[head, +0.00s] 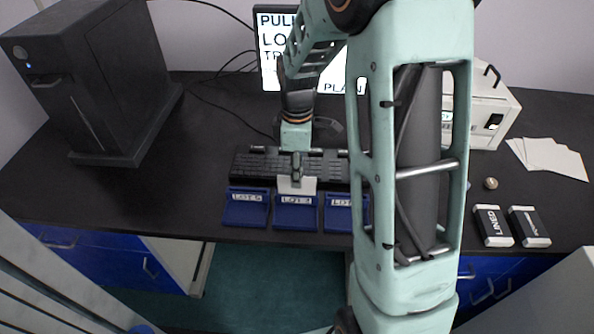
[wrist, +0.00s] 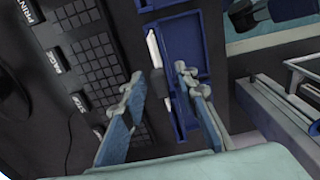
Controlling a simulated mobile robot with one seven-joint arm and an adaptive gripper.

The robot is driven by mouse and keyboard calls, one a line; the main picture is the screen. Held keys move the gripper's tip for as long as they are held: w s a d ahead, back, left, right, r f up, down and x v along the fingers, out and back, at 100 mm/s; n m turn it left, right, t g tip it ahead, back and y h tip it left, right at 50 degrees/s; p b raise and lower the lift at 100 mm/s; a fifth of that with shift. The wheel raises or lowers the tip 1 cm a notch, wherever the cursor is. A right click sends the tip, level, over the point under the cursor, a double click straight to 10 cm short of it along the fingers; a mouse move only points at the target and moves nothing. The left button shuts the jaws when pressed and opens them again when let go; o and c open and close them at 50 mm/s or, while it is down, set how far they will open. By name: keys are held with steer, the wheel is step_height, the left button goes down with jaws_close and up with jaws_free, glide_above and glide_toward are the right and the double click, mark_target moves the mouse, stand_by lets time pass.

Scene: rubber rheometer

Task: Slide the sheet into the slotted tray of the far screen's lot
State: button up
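My gripper (head: 297,172) is above the back edge of the middle blue tray (head: 295,212). In the wrist view its two fingers (wrist: 158,80) stand apart, with a gap on both sides of the white sheet (wrist: 153,52). The sheet (head: 297,185) stands roughly upright at the tray's back edge, below the gripper; I cannot tell how deep it sits in the slot. A left tray (head: 245,212) reads LOT 5. A right tray (head: 338,218) is partly hidden by my arm. The middle label's number is unclear. The screen (head: 270,50) is partly covered by my arm; its lot number is hidden.
A black keyboard (head: 262,165) lies right behind the trays. A dark cabinet (head: 95,75) stands at left. White sheets (head: 550,157), a small knob (head: 491,183) and two labelled boxes (head: 492,226) are at right. The counter's front edge is just before the trays.

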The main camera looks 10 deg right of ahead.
steer(key=shift+r, duration=0.1)
step_height(320, 180, up, 12)
steer(key=shift+p, duration=0.3)
stand_by(0.5)
